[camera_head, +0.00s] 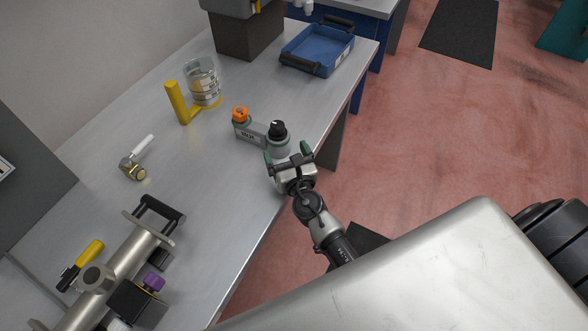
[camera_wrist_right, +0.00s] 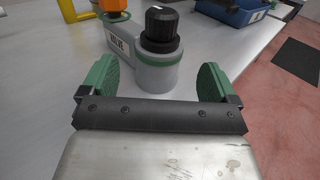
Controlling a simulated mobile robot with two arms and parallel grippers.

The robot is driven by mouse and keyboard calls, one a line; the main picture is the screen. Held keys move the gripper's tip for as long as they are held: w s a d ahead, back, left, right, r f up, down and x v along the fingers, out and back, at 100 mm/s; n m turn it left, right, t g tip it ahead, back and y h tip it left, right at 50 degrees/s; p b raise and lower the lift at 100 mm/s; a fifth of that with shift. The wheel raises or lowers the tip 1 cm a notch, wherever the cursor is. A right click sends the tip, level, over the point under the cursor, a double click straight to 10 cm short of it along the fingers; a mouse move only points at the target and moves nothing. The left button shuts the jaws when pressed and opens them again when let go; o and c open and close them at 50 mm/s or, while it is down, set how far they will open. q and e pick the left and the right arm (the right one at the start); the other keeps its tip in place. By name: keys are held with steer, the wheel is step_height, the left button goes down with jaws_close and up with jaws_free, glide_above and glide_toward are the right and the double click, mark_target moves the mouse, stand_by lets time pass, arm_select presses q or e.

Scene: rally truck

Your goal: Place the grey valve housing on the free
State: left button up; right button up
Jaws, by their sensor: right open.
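The grey valve housing (camera_head: 254,133) lies on the metal workbench, with an orange cap at one end and a black knob at the other. In the right wrist view the housing (camera_wrist_right: 157,74) carries a "VALVE" label, and its black-knobbed cylinder with a green ring faces me. My right gripper (camera_head: 286,156) is at the bench's right edge, open, just in front of that cylinder. Its green finger pads (camera_wrist_right: 157,82) are spread to either side of the near part of the housing; I cannot tell whether they touch it. My left gripper is not in view.
A blue tray (camera_head: 329,52) with black handles stands at the far end of the bench. A clear jug (camera_head: 203,83) with a yellow handle stands behind the housing. A white-handled tool (camera_head: 136,161) lies to the left. A metal pipe assembly (camera_head: 127,266) is at lower left.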

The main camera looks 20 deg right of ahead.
steer(key=s, duration=0.7)
steer(key=shift+a+b, duration=0.3)
steer(key=shift+b, duration=0.15)
